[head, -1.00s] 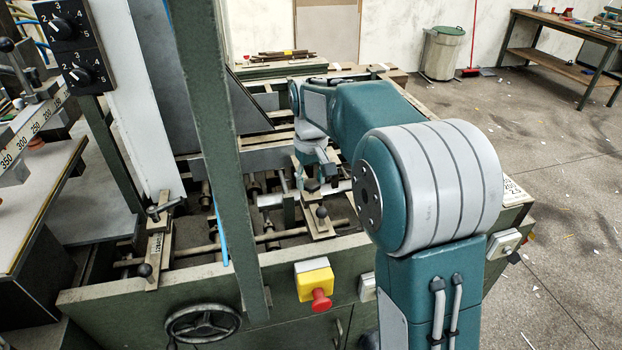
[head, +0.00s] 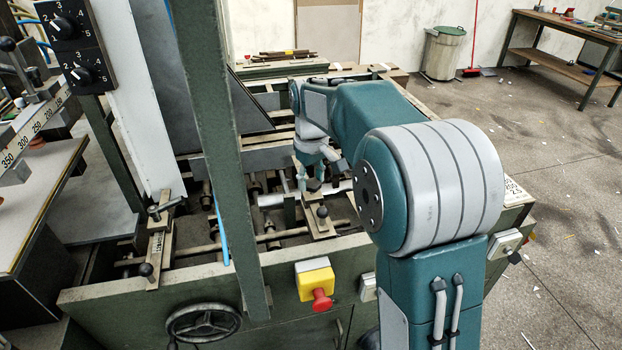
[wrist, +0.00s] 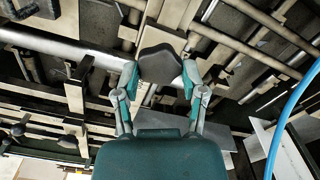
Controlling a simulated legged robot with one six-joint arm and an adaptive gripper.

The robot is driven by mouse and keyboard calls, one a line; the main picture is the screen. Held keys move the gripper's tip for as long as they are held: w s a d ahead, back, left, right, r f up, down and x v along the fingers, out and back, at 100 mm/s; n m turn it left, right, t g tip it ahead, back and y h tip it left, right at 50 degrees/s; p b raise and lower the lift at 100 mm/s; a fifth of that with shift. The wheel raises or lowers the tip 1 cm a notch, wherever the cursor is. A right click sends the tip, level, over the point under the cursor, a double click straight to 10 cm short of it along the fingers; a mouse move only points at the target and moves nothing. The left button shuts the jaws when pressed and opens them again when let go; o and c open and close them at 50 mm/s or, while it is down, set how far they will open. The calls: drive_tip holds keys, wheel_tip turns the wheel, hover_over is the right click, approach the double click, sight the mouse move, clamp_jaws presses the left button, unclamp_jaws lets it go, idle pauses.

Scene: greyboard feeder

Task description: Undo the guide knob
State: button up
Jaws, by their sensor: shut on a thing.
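The guide knob (wrist: 160,64) is a dark lobed knob in the wrist view. It sits between the fingertips of my gripper (wrist: 161,76), which is shut on it. In the head view my gripper (head: 314,178) points down over the guide block (head: 320,222), and the knob (head: 313,185) is mostly hidden by the fingers. A small black ball handle (head: 322,212) stands on the same block, just in front of my gripper.
A second guide block (head: 158,245) with a lever and ball handle is at the left. A green upright post (head: 215,130) crosses the view. A red button on a yellow box (head: 318,282) and a handwheel (head: 203,322) are on the front panel. Rods run under the guides.

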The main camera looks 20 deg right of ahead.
sight(311, 182)
drive_tip(key=o, duration=1.1)
drive_tip(key=shift+f, duration=0.15)
drive_tip(key=shift+o, duration=0.2)
wheel_tip(311, 182, up, 12)
drive_tip(key=shift+w+a, duration=0.1)
drive_tip(key=s+m+t, duration=0.3)
drive_tip(key=s, duration=1.3)
drive_tip(key=s+f+m+t, duration=0.1)
drive_tip(key=s+f+t, duration=0.1)
drive_tip(key=s+f, duration=0.5)
drive_tip(key=s, duration=0.5)
drive_tip(key=shift+f+m+t, duration=0.3)
drive_tip(key=shift+f+m, duration=0.05)
drive_tip(key=shift+m, duration=0.05)
